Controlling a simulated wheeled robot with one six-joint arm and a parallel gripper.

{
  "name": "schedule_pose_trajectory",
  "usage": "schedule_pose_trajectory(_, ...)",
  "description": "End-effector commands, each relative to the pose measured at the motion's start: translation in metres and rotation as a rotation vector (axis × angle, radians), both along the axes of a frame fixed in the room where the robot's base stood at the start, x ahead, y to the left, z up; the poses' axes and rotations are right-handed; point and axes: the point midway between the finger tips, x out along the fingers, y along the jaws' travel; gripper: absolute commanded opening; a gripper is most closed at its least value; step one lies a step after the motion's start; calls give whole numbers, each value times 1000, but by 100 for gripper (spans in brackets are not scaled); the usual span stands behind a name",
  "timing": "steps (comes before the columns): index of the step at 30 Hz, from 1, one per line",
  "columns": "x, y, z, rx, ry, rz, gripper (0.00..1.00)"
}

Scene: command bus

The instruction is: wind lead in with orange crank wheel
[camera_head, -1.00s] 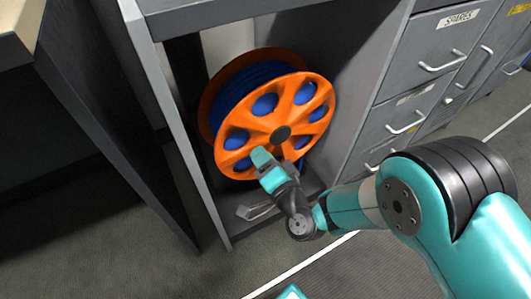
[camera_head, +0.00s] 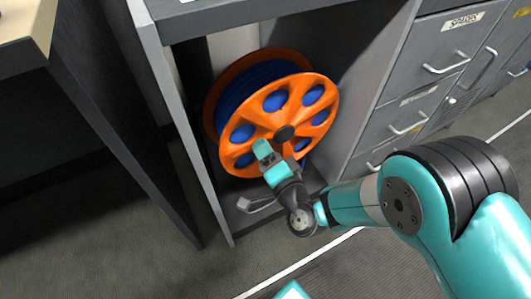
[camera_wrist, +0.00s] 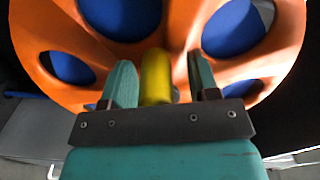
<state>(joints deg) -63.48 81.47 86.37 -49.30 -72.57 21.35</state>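The orange crank wheel (camera_head: 255,146) is the front of a cable reel in an open grey cabinet bay. Blue lead (camera_head: 240,85) is wound behind it and shows through the holes. My gripper (camera_head: 262,150) is at the wheel's lower front, left of and below the dark hub (camera_head: 285,132). In the wrist view, my gripper's (camera_wrist: 160,75) two teal fingers stand either side of a yellow handle (camera_wrist: 156,78). A gap shows right of the handle; the left finger is very close to it, and contact is unclear. The handle is hidden in the head view.
A small pale grey piece (camera_head: 244,204) with a grey strip lies on the bay floor below the wheel. The bay's side panels (camera_head: 190,130) stand close on both sides. Drawers with handles (camera_head: 445,66) are at the right. A desk (camera_head: 30,25) is at the left.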

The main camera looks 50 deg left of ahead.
Motion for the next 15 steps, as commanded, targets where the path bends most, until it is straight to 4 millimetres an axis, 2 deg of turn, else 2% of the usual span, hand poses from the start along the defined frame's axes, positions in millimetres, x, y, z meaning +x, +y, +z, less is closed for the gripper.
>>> schedule_pose_trajectory(15, -3, -7, -5, -9, 5, 3, 55)
